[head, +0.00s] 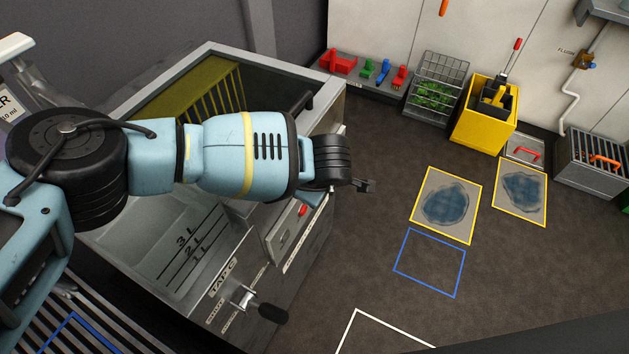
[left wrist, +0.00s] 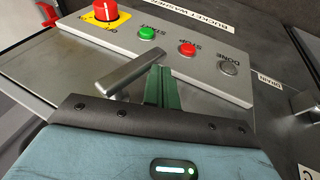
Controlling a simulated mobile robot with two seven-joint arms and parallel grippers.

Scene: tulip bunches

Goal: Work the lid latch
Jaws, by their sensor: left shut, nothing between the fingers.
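My left gripper (head: 368,186) reaches past the front edge of the steel bucket washer (head: 312,252) in the head view. In the left wrist view its dark green fingers (left wrist: 160,85) are shut together and empty, in front of the control panel. A grey metal bar (left wrist: 133,74), which looks like a latch lever, lies slantwise just left of the fingers. I cannot tell whether they touch. The panel (left wrist: 190,65) carries a red knob (left wrist: 105,10), a green START button (left wrist: 147,33), a red STOP button (left wrist: 187,49) and a grey DONE button (left wrist: 228,68). My arm hides part of the washer in the head view.
A tub with level marks (head: 160,245) and a black-handled tap (head: 270,313) are at lower left. Yellow-framed floor mats (head: 446,205), a yellow bin (head: 484,115) and a wire basket (head: 436,82) stand to the right. The floor between has free room.

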